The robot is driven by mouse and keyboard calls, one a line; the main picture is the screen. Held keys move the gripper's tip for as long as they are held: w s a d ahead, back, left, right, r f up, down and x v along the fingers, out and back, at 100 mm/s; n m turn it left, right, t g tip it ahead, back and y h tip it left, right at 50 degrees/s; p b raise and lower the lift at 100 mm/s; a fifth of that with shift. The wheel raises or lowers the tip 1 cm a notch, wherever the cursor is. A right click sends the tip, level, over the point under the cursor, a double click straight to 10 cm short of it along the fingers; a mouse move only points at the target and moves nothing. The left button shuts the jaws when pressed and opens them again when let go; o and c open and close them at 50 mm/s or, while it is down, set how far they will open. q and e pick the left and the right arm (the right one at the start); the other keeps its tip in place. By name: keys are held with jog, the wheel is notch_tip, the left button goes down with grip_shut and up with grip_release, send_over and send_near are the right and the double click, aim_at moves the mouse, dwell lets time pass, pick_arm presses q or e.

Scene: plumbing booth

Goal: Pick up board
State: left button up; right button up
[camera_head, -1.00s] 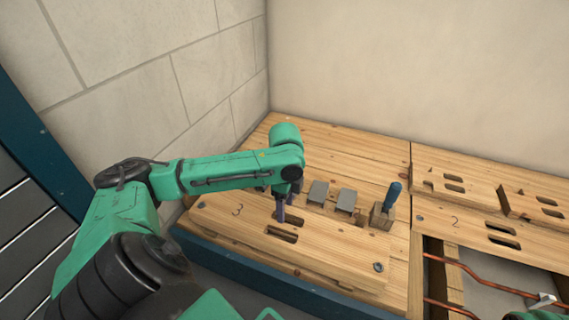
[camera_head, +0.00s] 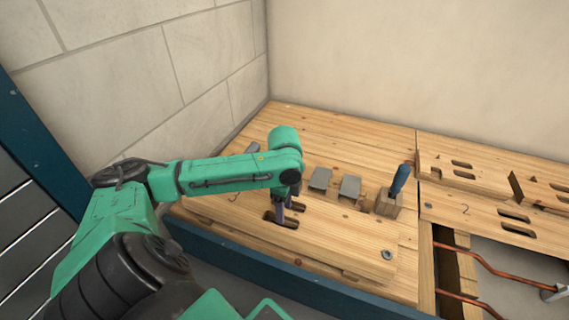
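The wooden board (camera_head: 330,246) marked "3" lies flat on the left part of the wooden bench, near its front edge. It has two dark slots near its middle and a round metal fitting at its right front corner. My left gripper (camera_head: 284,214) points down over the board, with its purplish finger at the slots. The forearm hides part of the fingers, so I cannot tell how far apart they are or whether they grip the wood between the slots. My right gripper is out of view.
Two grey metal plates (camera_head: 320,178) and a blue-handled tool (camera_head: 399,180) in a wooden block (camera_head: 389,202) stand behind the board. At the right are another slotted board (camera_head: 490,215) marked "2" and copper pipes (camera_head: 490,266) in an opening. Walls close the left and back.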

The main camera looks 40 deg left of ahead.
pick_arm(q)
grip_shut()
dwell(1.2)
